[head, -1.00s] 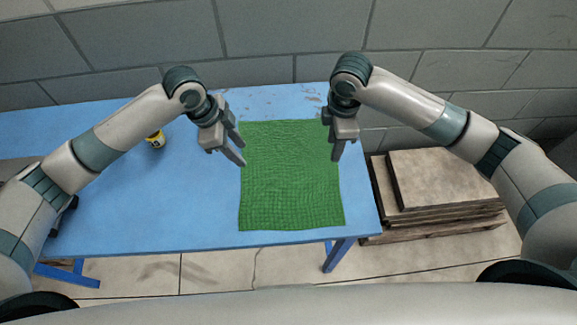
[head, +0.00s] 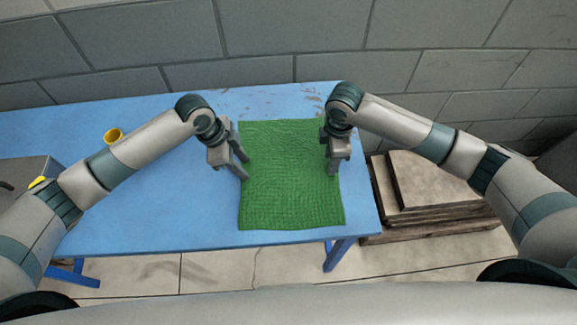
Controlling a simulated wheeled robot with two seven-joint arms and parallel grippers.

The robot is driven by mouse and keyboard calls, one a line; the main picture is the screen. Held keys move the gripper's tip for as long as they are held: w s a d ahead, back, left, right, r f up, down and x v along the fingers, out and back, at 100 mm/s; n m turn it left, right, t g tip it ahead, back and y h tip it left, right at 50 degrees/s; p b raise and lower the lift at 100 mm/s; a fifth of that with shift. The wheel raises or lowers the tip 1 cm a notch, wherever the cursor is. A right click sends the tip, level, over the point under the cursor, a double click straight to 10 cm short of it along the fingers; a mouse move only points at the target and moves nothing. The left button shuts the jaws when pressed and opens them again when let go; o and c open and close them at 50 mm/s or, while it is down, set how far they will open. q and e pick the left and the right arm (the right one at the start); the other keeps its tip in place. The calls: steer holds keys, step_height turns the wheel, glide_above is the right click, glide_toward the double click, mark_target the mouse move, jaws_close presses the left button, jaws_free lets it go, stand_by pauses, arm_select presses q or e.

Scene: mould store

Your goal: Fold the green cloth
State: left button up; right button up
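The green cloth (head: 290,190) lies flat and spread out on the blue table (head: 160,215), with slight wrinkles. My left gripper (head: 245,168) is at the cloth's left edge, its two fingers apart and pointing down. My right gripper (head: 333,172) is at the cloth's right edge, one finger showing clearly and pointing down. I cannot tell the gap between its fingers, or whether either gripper touches the cloth.
A yellow round thing (head: 113,134) stands on the table behind my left arm. A grey object with yellow on it (head: 30,168) is at the far left. Stacked boards (head: 435,185) lie right of the table. A block wall (head: 270,35) stands behind.

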arm_select(q)
steer(key=shift+f, duration=0.2)
arm_select(e)
steer(key=shift+f, duration=0.15)
arm_select(q)
steer(key=shift+r, duration=0.1)
steer(key=shift+c, duration=0.9)
arm_select(e)
steer(key=shift+c, duration=0.9)
arm_select(q)
jaws_close()
arm_select(e)
jaws_close()
arm_select(q)
steer(key=shift+r, duration=0.15)
arm_select(e)
steer(key=shift+r, duration=0.25)
